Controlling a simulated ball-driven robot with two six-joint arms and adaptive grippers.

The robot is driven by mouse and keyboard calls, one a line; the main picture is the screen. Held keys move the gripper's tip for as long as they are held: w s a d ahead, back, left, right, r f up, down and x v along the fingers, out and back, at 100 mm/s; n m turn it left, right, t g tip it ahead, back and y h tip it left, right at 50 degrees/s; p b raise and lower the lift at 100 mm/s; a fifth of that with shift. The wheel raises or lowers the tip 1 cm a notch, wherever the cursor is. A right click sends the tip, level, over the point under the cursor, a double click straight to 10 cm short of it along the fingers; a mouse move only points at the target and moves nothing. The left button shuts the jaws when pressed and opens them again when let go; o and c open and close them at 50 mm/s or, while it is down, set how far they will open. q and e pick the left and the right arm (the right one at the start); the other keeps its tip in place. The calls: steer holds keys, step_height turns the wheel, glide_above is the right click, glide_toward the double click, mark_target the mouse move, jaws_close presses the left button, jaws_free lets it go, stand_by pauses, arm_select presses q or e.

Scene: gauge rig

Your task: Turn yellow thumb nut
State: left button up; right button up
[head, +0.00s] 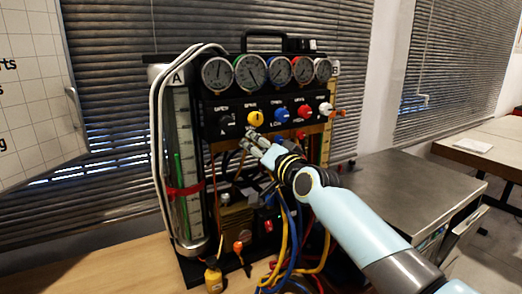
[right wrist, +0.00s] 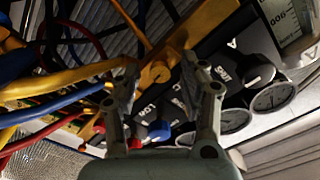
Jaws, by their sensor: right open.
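The yellow thumb nut (head: 255,118) is a round yellow knob in the knob row under the gauges of the rig, second from the left. My right gripper (head: 250,138) is open, its fingertips just below the knob in the head view; contact cannot be told. In the right wrist view the open fingers (right wrist: 160,62) frame a yellow-orange rounded piece (right wrist: 156,74) on a brass-coloured bar; I cannot tell whether it is the thumb nut. The panel knob there seems hidden behind a finger. My left gripper is not in view.
Black (head: 226,119), blue (head: 281,115), red (head: 305,111) and white (head: 326,108) knobs share the row. Several gauges (head: 250,72) sit above.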

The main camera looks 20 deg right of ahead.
steer(key=s+d, duration=0.1)
steer(key=s, duration=1.1)
